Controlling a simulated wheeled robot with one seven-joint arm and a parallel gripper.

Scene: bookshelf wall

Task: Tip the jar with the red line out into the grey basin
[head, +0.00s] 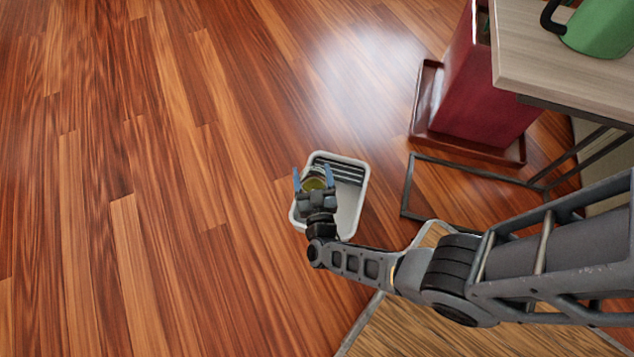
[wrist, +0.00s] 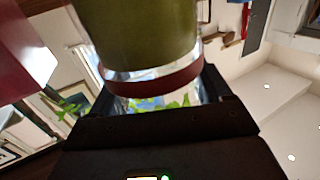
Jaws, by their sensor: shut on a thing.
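The jar (wrist: 140,35) fills the upper middle of the wrist view, with an olive-green content, a red line (wrist: 155,82) around it and a clear part beside the line. My gripper (head: 313,177) is shut on the jar, its blue fingers on either side. In the head view the jar (head: 314,184) shows as a small olive round between the fingers. The grey basin (head: 349,212) is on the floor, pale and rounded, with dark ridges at its far end. From above, the jar overlaps its left part; its height above it and its exact tilt are hard to tell.
A dark red bin (head: 485,90) in a tray stands at the upper right. Beside it is a pale table (head: 560,60) with a green pot (head: 600,25) and a dark metal leg frame (head: 470,190). The wooden floor (head: 130,180) to the left is clear.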

